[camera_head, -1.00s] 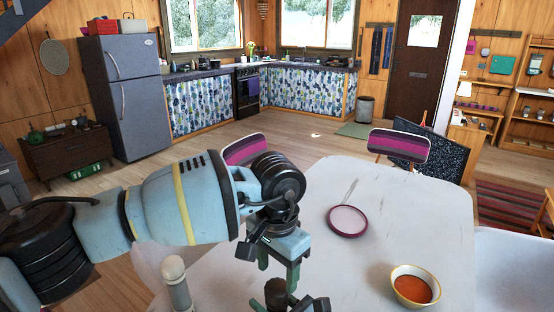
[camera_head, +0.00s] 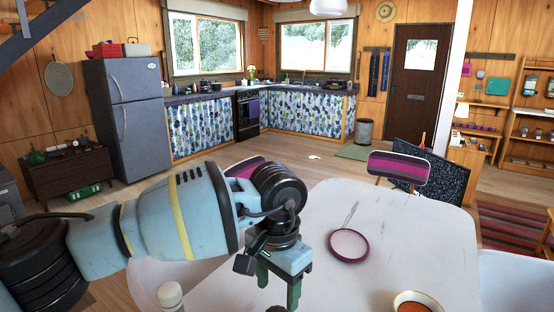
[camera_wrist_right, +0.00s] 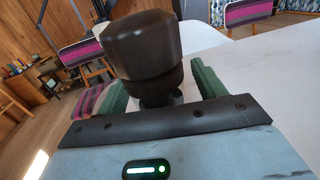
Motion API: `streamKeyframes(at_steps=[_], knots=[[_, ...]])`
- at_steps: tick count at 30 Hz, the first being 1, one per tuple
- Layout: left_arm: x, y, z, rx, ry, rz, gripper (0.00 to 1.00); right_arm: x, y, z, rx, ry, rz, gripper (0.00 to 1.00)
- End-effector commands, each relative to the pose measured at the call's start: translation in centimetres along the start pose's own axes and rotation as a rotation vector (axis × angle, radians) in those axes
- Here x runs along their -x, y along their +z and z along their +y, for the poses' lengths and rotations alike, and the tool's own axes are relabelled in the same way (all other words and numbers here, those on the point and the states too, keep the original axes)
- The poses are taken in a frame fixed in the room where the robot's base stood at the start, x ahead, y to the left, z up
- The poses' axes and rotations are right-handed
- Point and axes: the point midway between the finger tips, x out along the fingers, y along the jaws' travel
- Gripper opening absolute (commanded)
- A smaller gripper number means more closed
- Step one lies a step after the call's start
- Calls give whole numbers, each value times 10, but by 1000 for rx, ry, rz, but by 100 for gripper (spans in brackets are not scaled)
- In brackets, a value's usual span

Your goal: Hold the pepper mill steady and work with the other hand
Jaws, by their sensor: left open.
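The dark brown pepper mill (camera_wrist_right: 142,45) stands up between the green fingers of my right gripper (camera_wrist_right: 160,92) in the right wrist view. It has a broad rounded head and a narrower neck below. I cannot tell whether both fingers press on it. In the head view my left gripper (camera_head: 278,285) points down over the near part of the white table (camera_head: 385,225), with its green fingers apart and nothing seen between them. The mill and my right gripper are almost wholly below the head view's bottom edge.
A pink-rimmed round dish (camera_head: 348,245) lies on the table. A bowl of orange-red content (camera_head: 415,303) is cut off at the bottom right. A pale, round-topped object (camera_head: 170,295) stands at the lower left. Striped chairs (camera_head: 401,167) stand beyond the table.

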Motion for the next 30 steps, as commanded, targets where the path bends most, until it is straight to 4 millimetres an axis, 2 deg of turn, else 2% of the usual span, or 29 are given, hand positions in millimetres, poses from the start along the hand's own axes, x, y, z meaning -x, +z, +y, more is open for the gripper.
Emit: streamKeyframes(at_steps=[7, 11, 14, 24, 30], knots=[[0, 0, 0, 0, 0, 0, 57, 0, 0, 0, 0, 0, 0, 69], [0, 0, 0, 0, 0, 0, 57, 7, 0, 0, 0, -1, 0, 69], [0, 0, 0, 0, 0, 0, 57, 21, -1, 0, 0, -1, 1, 69], [0, 0, 0, 0, 0, 0, 57, 87, -1, 0, 1, -1, 2, 69], [0, 0, 0, 0, 0, 0, 57, 112, -1, 0, 0, -1, 2, 69]])
